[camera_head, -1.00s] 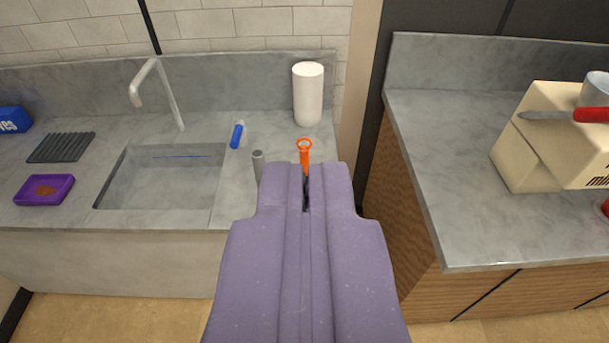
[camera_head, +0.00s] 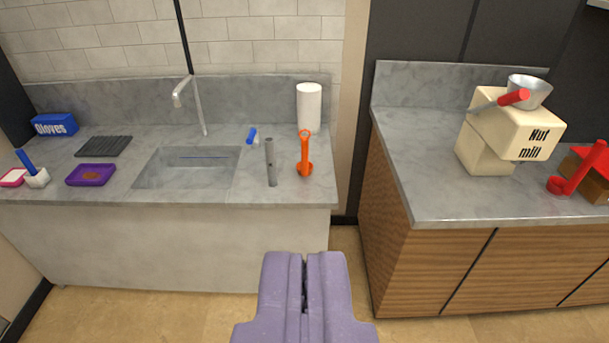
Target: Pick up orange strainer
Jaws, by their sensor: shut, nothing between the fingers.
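The orange strainer (camera_head: 304,155) is on the grey counter to the right of the sink. It looks upright, with a ring at its top and a wider, rounded lower end. My purple gripper (camera_head: 304,258) is in the lower middle of the picture, below the strainer and in front of the counter. Its fingers are shut with nothing between them. The strainer is fully in view and apart from the gripper.
The sink (camera_head: 187,167) is to the left. A counter with a nut mill (camera_head: 509,131) is at the right, beyond a gap. Open floor lies below.

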